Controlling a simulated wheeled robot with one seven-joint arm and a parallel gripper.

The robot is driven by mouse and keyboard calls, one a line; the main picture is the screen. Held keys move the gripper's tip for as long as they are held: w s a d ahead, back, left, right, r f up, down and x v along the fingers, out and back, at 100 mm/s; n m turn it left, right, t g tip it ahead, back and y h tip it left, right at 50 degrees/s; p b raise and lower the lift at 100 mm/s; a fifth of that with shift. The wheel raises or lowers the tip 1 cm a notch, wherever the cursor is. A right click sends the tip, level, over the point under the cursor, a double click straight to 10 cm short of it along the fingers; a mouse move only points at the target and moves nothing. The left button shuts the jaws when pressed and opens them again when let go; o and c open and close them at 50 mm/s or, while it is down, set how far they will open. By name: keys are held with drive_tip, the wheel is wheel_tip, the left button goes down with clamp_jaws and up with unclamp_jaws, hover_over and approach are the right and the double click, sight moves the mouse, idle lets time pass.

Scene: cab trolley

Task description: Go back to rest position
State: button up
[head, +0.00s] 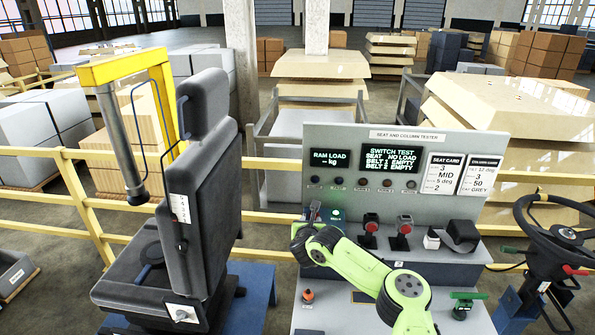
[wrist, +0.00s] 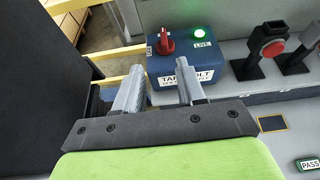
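My gripper (wrist: 160,85) shows in the wrist view with its two grey fingers apart and nothing between them. It faces a blue box (wrist: 184,78) with a red rotary knob (wrist: 166,42) and a lit green lamp (wrist: 202,34) labelled LIVE. The knob's handle points up. The fingertips lie in front of the box in the picture; I cannot tell any contact. In the head view my green arm reaches over the bench of the grey tester (head: 340,200), and its links hide most of the gripper and the box. The green lamp (head: 336,217) still shows there.
Red-buttoned holders (head: 371,226) and a black strap block (head: 460,236) stand on the bench. A steering wheel (head: 555,225) is at right. Yellow rails (head: 80,200) run behind.

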drive_tip(key=s+a+r+n+y+b, duration=0.2)
drive_tip(key=s+a+r+n+y, duration=0.3)
drive_tip(key=a+n, duration=0.4)
drive_tip(key=s+a+r+n+y+b, duration=0.1)
drive_tip(key=s+a+r+n+y, duration=0.1)
drive_tip(key=s+a+r+n, duration=0.65)
drive_tip(key=s+d+f+n+g+h+b, duration=0.1)
drive_tip(key=s+d+n, duration=0.5)
drive_tip(key=s, duration=0.6)
drive_tip(key=s+d+f+n+g+h+b, duration=0.2)
drive_tip(key=s+d+n+g, duration=0.2)
drive_tip(key=s+d+n, duration=0.3)
drive_tip(key=s+d+f+n+g+h+b, duration=0.1)
drive_tip(key=s+d+n, duration=0.6)
drive_tip(key=s, duration=1.2)
drive_tip(key=d+f+g+b, duration=0.1)
drive_tip(key=d, duration=0.3)
drive_tip(key=shift+d+f+g+h+b, duration=0.15)
drive_tip(key=shift+d+g+h+b, duration=0.1)
drive_tip(key=shift+g+h+b, duration=0.15)
